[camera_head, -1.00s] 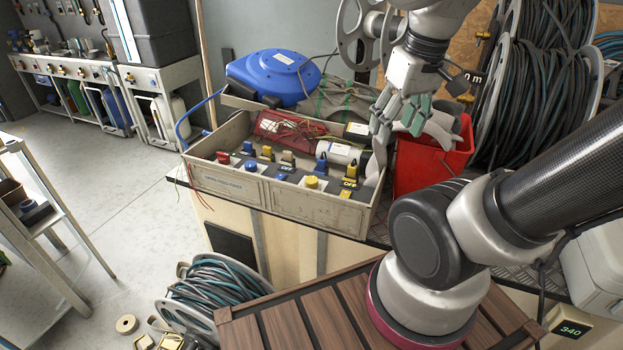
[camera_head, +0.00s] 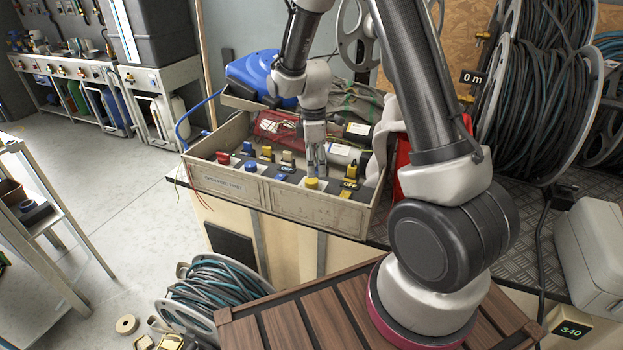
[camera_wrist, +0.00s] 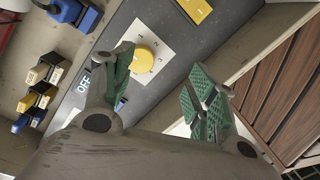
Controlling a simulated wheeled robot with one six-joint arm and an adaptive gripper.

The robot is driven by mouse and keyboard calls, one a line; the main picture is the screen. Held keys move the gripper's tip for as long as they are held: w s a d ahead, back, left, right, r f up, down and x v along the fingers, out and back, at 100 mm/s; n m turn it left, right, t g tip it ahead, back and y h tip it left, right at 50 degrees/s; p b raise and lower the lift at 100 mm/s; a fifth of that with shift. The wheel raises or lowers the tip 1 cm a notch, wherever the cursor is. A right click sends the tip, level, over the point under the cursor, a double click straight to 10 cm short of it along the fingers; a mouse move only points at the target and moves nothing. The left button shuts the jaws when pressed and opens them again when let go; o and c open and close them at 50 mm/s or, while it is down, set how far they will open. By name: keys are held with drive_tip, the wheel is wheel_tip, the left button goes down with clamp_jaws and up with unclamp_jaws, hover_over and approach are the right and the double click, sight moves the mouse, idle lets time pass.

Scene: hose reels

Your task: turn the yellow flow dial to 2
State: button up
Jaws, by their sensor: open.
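The yellow flow dial (camera_head: 312,183) is a round knob on the dark control panel (camera_head: 290,177) along the front of the grey tray-like box. My gripper (camera_head: 316,168) points down just behind the dial in the head view. In the wrist view my gripper (camera_wrist: 158,72) has its green-padded fingers spread wide. The dial shows between them, close to the left finger, and nothing is held.
A blue knob (camera_head: 251,166), a red knob (camera_head: 223,158) and several toggle switches share the panel. Red and white cylinders lie behind it in the box (camera_head: 310,205). A red bin (camera_head: 403,160) stands right of the box, partly behind my arm. Hose reels (camera_head: 540,90) stand at the right.

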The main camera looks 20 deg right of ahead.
sight(312, 180)
drive_tip(key=shift+w+a+r+n+t, duration=0.1)
drive_tip(key=shift+w+r+n+t, duration=0.1)
drive_tip(key=shift+w+n, duration=0.25)
drive_tip(key=shift+w+r+n+t, duration=0.1)
drive_tip(key=shift+w+r+n, duration=0.05)
drive_tip(key=shift+w+n, duration=0.6)
drive_tip(key=shift+n, duration=0.6)
wheel_tip(312, 180, down, 8)
drive_tip(key=shift+r, duration=0.1)
drive_tip(key=c, duration=1)
